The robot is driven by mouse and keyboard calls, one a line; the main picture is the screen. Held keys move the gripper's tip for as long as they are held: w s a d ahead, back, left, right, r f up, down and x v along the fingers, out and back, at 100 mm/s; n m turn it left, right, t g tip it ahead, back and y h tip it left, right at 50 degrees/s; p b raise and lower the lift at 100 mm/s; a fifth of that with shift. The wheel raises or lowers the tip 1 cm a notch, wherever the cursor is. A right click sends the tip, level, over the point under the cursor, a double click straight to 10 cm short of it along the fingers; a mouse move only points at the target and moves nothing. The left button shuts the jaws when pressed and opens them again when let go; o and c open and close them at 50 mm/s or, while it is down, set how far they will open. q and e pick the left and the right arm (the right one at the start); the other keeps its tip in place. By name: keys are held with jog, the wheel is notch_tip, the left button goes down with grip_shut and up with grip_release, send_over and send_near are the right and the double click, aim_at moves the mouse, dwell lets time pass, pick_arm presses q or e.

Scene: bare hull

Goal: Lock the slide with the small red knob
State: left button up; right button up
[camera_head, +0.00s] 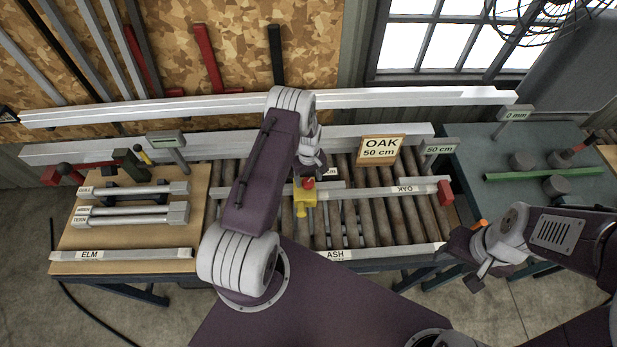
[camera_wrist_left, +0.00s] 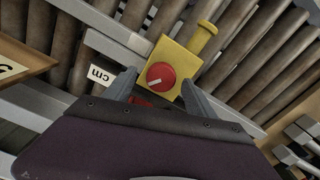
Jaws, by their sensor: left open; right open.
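The small red knob (camera_wrist_left: 161,76) has a white mark on its face and sits on a yellow slide block (camera_wrist_left: 184,59). In the head view the red knob (camera_head: 308,183) shows on the yellow block (camera_head: 304,200), on the rail over the rollers. My left gripper (camera_wrist_left: 158,88) is open, its two fingers on either side of the knob and block; I cannot tell whether they touch. In the head view my left gripper (camera_head: 312,168) is just above the knob, partly hidden by its arm. My right gripper (camera_head: 474,262) is open and empty at the right, away from the slide.
An OAK bar (camera_head: 385,191) lies on the rollers, with a red stop (camera_head: 445,192) at its right end. A sign "OAK 50 cm" (camera_head: 381,150) stands behind. An ELM bar (camera_head: 120,254) and other bars lie on the left table. A green bar (camera_head: 540,173) lies at the right.

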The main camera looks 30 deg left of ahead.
pick_arm(q)
jog(key=shift+f, duration=0.6)
jog(key=shift+s+a+f, duration=0.1)
jog(key=shift+s+a, duration=0.05)
jog(key=c, duration=1.4)
jog(key=shift+f+m+b, duration=0.15)
jog(key=shift+m+b, duration=0.55)
jog(key=shift+b, duration=0.1)
jog(key=m+b, duration=0.2)
jog(key=shift+m, duration=0.3)
jog(key=m+b, duration=0.2)
jog(key=m, duration=0.1)
jog(key=shift+b, duration=0.3)
jog(key=shift+m+b, duration=0.75)
jog(key=shift+m, duration=0.85)
jog(key=shift+r, duration=0.2)
